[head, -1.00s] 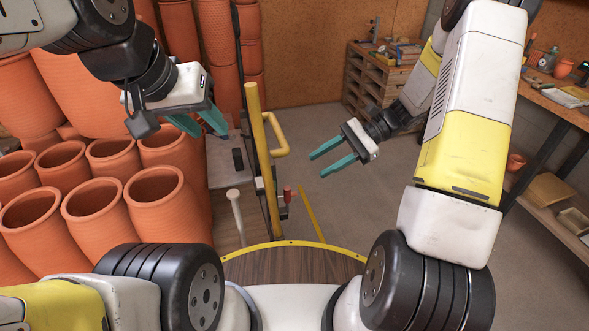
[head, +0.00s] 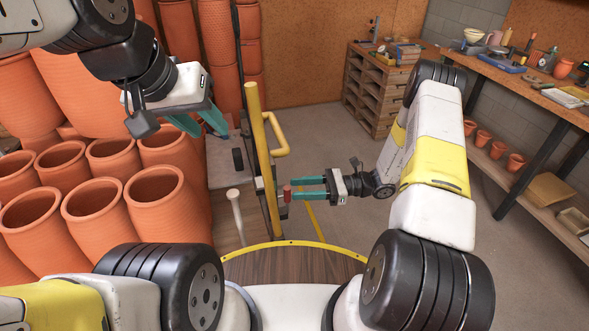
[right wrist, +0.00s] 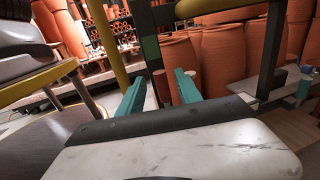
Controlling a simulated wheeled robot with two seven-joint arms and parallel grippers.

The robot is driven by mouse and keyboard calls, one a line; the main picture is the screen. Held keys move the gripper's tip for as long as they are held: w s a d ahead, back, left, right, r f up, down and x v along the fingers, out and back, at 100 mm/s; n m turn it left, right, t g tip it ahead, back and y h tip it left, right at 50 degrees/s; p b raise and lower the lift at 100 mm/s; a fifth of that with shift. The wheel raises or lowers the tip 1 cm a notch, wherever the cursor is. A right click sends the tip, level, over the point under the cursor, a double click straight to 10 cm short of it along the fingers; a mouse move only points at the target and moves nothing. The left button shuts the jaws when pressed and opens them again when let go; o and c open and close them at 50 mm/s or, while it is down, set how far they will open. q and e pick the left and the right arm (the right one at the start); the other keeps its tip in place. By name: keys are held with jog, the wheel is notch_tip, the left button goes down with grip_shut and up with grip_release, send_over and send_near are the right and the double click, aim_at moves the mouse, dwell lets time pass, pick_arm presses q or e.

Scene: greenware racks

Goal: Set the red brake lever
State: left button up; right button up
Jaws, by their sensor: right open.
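The red brake lever (head: 287,193) has a short red grip beside the yellow post (head: 262,150). My right gripper (head: 294,188) is open, with its teal fingertips right at the red grip. In the right wrist view the red grip (right wrist: 160,87) shows between the two open fingers (right wrist: 161,78); I cannot tell if either touches it. My left gripper (head: 208,131) is open and empty, left of the yellow post and above the grey surface. The lower part of the lever is mostly hidden.
A yellow side handle (head: 279,135) juts from the post. A pale round-topped lever (head: 235,205) stands to its left. Terracotta pots (head: 97,208) crowd the left. A workbench (head: 540,98) and wooden shelf unit (head: 377,90) stand at right and back. The floor between is clear.

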jog(key=shift+a, duration=0.85)
grip_shut()
dwell(0.8)
